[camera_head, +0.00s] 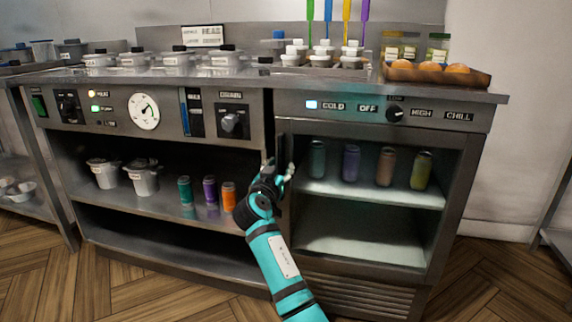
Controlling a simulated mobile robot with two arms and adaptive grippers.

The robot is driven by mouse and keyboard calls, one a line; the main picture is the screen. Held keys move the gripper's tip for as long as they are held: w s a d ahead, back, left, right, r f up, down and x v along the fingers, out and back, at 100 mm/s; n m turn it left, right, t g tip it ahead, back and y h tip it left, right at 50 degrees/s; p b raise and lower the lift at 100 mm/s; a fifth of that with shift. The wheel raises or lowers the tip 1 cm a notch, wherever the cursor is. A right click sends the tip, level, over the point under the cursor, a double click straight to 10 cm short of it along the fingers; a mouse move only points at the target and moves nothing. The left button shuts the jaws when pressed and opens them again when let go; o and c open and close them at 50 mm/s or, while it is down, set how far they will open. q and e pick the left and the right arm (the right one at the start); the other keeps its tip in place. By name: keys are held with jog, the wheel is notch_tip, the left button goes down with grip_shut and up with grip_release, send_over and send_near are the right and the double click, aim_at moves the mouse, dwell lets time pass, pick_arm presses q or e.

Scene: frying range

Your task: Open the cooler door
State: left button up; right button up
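The cooler (437,245) fills the right part of the steel counter unit, under a panel marked COLD, OFF, HIGH and CHILL. Its front shows a lit interior with several cans standing on an upper shelf (370,195); they look muted, as if behind glass, and the door appears closed. A dark upright handle (281,143) runs along the left edge of the cooler front. My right gripper (281,172) is at this handle, around its lower part. Whether its fingers are closed on the handle is too small and dark to tell. My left gripper is out of view.
Lidded containers, bottles and a tray (437,76) stand on the countertop. The wooden floor (490,285) right of the cooler is clear.

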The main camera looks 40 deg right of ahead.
jog(key=shift+r, duration=0.1)
jog(key=shift+c, duration=0.4)
grip_shut()
